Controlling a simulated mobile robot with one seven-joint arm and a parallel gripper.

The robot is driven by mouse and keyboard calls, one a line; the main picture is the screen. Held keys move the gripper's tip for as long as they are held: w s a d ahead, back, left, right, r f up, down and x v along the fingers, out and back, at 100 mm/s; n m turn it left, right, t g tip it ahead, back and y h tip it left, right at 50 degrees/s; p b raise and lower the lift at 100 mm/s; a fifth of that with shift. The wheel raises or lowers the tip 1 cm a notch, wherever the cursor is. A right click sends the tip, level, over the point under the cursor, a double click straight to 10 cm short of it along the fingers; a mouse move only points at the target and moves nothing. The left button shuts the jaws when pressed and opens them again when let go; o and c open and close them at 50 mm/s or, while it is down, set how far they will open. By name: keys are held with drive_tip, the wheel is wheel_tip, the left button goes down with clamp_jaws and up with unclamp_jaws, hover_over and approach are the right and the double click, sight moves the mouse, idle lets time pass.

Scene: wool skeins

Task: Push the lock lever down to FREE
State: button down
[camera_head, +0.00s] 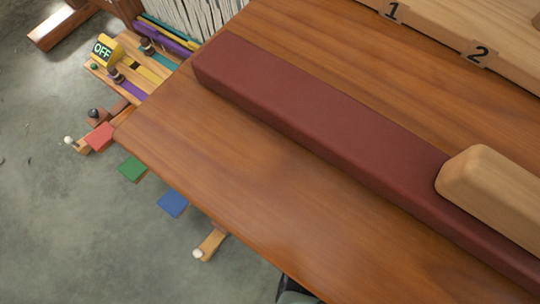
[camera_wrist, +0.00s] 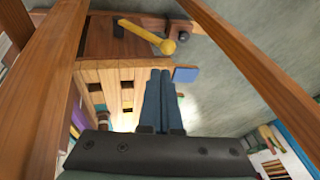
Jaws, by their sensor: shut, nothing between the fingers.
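In the wrist view a yellow lever (camera_wrist: 146,33) with a round knob slants across a dark wooden panel, its knob end lower and to the right. My gripper (camera_wrist: 160,76) is shut and empty, its dark fingers pointing up the picture below the lever, apart from it in the picture. In the head view a wooden lever with a white knob (camera_head: 210,244) sticks out past the table edge, and another white-knobbed lever (camera_head: 76,146) is farther left. I cannot tell which is the lock lever. No FREE mark is readable. My gripper is not visible in the head view.
A brown table (camera_head: 220,150) carries a long maroon pad (camera_head: 300,120) and a pale wooden block (camera_head: 490,190). Red (camera_head: 100,136), green (camera_head: 132,169) and blue (camera_head: 172,204) plates stick out beyond its edge. Wooden posts (camera_wrist: 45,80) flank the wrist view.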

drive_tip(key=shift+s, duration=0.15)
drive_tip(key=b+x, duration=0.5)
drive_tip(key=x, duration=0.5)
idle(0.4)
